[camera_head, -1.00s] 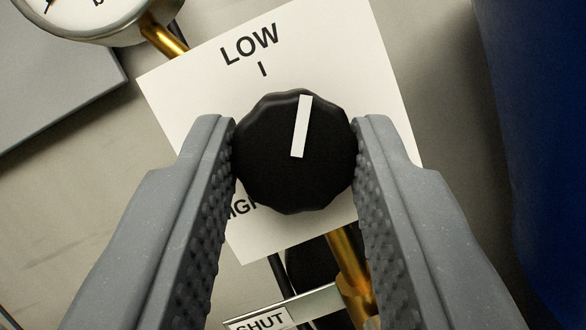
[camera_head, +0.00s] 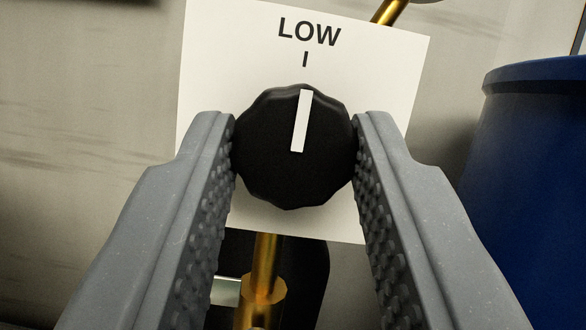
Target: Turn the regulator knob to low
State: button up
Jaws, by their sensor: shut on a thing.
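The black regulator knob (camera_head: 270,150) sits in front of a white label plate (camera_head: 400,80). The plate reads LOW (camera_head: 309,32) with a short tick mark (camera_head: 305,59) below the word. The knob's white pointer line (camera_head: 302,120) points up, close to in line with the LOW tick. My gripper (camera_head: 295,150) is shut on the knob, with one grey studded finger against each side. The lower part of the plate's lettering is hidden behind the knob and fingers.
A blue drum (camera_head: 530,150) stands close to the right of my gripper. A brass pipe (camera_head: 265,270) runs below the plate, and another brass pipe (camera_head: 389,12) shows at the top. A pale wall (camera_head: 90,120) lies behind on the left.

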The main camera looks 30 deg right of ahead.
jog(key=shift+f, duration=0.1)
jog(key=o, duration=1)
jog(key=shift+c, duration=0.2)
jog(key=b+v, duration=0.2)
jog(key=v, duration=1.1)
jog(key=shift+s+f, duration=0.25)
jog(key=shift+s, duration=0.05)
jog(key=shift+r, duration=0.1)
